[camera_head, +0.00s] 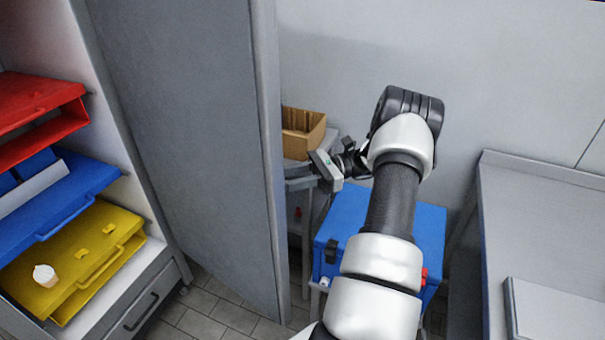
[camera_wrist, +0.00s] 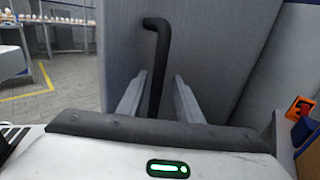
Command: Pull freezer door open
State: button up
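The freezer door (camera_head: 190,130) is a tall grey panel. It stands swung wide open in the head view, with the freezer interior showing to its left. My gripper (camera_head: 298,180) is at the right side of the door, its fingers partly hidden by the door edge. In the wrist view, a black bent handle (camera_wrist: 157,50) stands out on the grey door face (camera_wrist: 120,40). My gripper's two fingers (camera_wrist: 158,88) are apart, one on each side of the handle, with gaps visible. The handle is hidden in the head view.
Red (camera_head: 40,100), blue (camera_head: 70,205) and yellow (camera_head: 80,255) drawers fill the freezer. A white-capped item (camera_head: 44,275) sits on the yellow one. A blue box (camera_head: 345,215) and cardboard box (camera_head: 300,135) are behind my arm. A grey counter (camera_head: 545,220) stands at right.

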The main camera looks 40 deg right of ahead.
jog(key=b+v, duration=0.1)
jog(key=v, duration=1.5)
jog(key=shift+s+d+b, duration=0.15)
jog(key=shift+d+b, duration=0.1)
jog(key=shift+b, duration=0.15)
